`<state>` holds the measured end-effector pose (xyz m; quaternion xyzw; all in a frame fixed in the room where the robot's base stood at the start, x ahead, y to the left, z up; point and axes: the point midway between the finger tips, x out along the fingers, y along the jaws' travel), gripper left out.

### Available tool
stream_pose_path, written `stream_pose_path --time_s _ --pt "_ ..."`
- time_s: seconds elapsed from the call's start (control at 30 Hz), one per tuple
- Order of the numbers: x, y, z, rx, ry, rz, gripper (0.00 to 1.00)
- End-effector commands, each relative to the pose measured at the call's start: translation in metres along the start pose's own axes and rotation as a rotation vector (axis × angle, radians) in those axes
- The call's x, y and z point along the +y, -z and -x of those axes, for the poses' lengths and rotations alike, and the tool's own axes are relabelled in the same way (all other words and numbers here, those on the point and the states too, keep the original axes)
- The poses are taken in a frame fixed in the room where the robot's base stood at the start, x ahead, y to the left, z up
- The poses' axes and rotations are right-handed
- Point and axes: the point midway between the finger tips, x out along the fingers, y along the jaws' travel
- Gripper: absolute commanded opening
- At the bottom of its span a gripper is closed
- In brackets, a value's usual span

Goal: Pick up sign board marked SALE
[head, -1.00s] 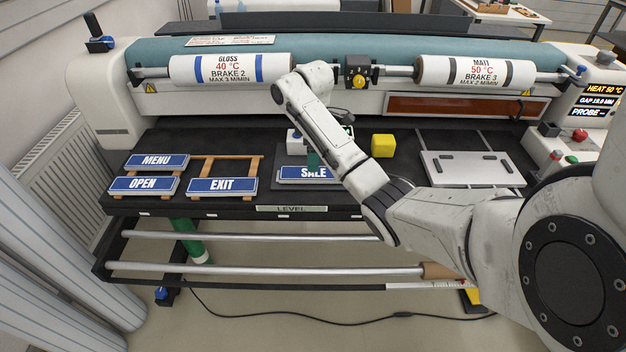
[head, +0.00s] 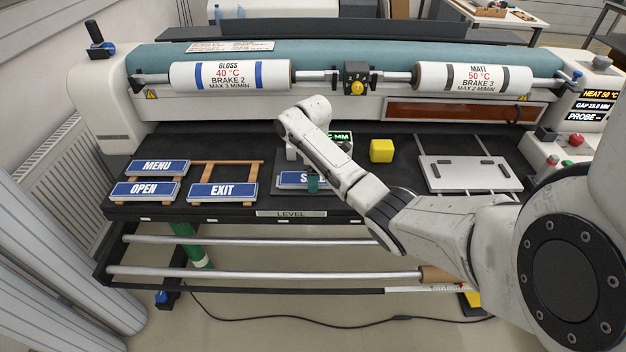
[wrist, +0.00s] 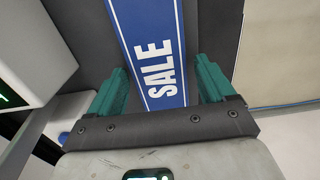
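The SALE sign board (head: 290,178), blue with white letters and a white border, lies flat on a dark pad on the black table. My arm hides its right part in the head view. In the wrist view the SALE board (wrist: 150,45) runs up between the two teal fingers of my gripper (wrist: 160,88). The fingers are open, one on each side of the board, with a gap on both sides. In the head view a teal fingertip of my gripper (head: 313,183) shows over the board. I cannot tell its exact height above the board.
MENU (head: 158,167), OPEN (head: 145,189) and EXIT (head: 222,190) boards lie at the left on wooden strips. A device with a green display (head: 341,137) stands just behind the SALE board. A yellow cube (head: 381,150) and a white plate (head: 470,173) are to the right.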

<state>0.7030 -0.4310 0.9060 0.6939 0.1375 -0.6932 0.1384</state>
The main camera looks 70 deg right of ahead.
Motion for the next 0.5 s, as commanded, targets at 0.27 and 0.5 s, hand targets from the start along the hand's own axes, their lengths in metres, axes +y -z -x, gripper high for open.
stream_pose_path --time_s 0.27,0.5 --pt "-0.0001 0.0001 0.0001 0.000 0.000 0.000 0.56" --pt "-0.0001 0.0000 0.0002 0.000 0.000 0.000 0.33"
